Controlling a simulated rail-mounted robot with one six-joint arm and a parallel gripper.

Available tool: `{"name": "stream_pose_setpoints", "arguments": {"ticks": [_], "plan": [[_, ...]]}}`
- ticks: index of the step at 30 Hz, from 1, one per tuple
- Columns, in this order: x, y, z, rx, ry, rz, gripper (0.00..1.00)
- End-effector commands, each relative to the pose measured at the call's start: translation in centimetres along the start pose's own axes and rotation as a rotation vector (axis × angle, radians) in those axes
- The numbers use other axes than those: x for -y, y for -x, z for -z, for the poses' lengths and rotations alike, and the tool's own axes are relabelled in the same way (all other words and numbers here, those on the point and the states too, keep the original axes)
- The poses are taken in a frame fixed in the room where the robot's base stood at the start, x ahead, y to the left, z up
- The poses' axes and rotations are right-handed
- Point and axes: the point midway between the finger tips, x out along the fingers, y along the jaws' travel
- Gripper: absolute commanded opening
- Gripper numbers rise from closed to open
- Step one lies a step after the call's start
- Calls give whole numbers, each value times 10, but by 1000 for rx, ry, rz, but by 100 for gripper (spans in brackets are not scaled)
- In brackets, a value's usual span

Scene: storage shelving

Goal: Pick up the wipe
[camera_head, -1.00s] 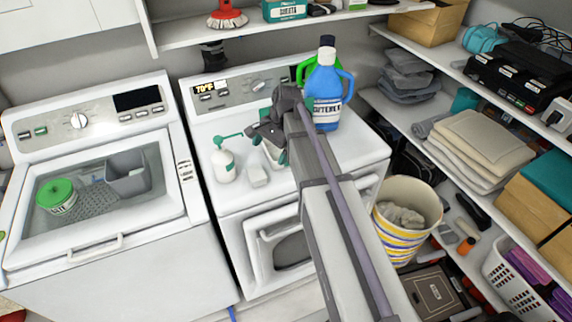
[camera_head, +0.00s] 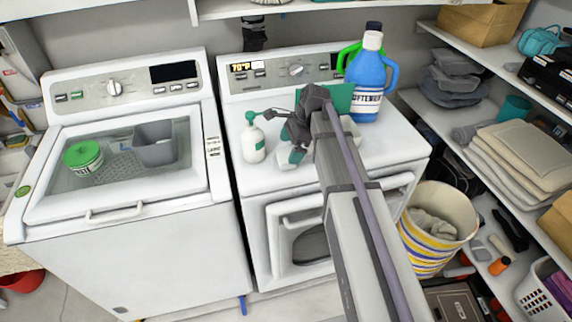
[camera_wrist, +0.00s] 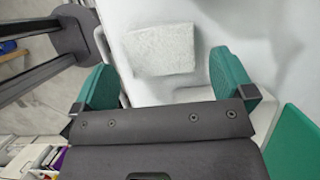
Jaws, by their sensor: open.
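The wipe (camera_wrist: 160,50) is a pale, off-white textured square lying flat on the white dryer top in the wrist view. In the head view it (camera_head: 288,164) is partly hidden by my gripper (camera_head: 291,146). My gripper also shows in the wrist view (camera_wrist: 166,74), with its two green-padded fingers wide apart. The wipe appears between and just beyond the fingertips, with nothing held. Whether the fingertips touch the dryer top cannot be told.
A white pump bottle (camera_head: 253,142) stands close left of my gripper. A blue detergent bottle (camera_head: 368,82) and a teal box (camera_head: 341,97) stand behind to the right. The washer (camera_head: 120,150) is left; a striped basket (camera_head: 430,235) stands right of the dryer (camera_head: 250,190).

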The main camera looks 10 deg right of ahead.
Motion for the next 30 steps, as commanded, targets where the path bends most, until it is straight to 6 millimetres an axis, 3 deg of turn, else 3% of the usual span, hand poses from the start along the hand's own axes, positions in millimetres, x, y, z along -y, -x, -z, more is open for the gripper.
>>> {"name": "stream_pose_setpoints", "arguments": {"ticks": [1, 4, 11, 24, 30], "plan": [[0, -21, 4, 0, 1, 0, 100], [0, -34, 3, 0, 1, -1, 100], [0, -31, 0, 0, 1, 0, 99], [0, -30, 0, 0, 1, 0, 57], [0, -30, 0, 0, 1, -1, 56]]}}
